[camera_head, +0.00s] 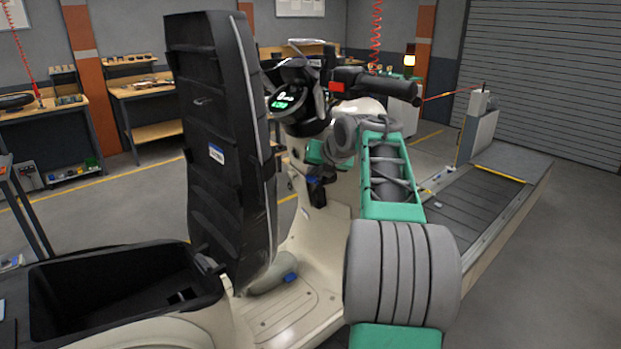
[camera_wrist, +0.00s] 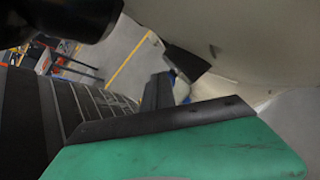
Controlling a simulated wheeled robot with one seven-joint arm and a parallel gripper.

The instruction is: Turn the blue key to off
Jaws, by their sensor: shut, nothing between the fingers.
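The task's object is on a cream scooter (camera_head: 335,232), with its dash and handlebar beyond my arm. A small blue piece (camera_head: 312,179) shows beside the dark fingers of my gripper (camera_head: 317,193), in front of the scooter's inner front panel. I cannot tell for sure that it is the key or how it is turned. In the wrist view a blue bit (camera_wrist: 181,91) shows beside the dark fingers of my gripper (camera_wrist: 170,77), partly hidden by them. My gripper is shut and holds nothing. Contact with the blue piece cannot be told.
The raised black seat (camera_head: 215,150) stands upright left of my gripper, above an open storage bin (camera_head: 110,290). A grey cylinder with a blue end (camera_head: 290,278) lies on the footboard. The handlebar grip (camera_head: 385,88) juts out above my wrist.

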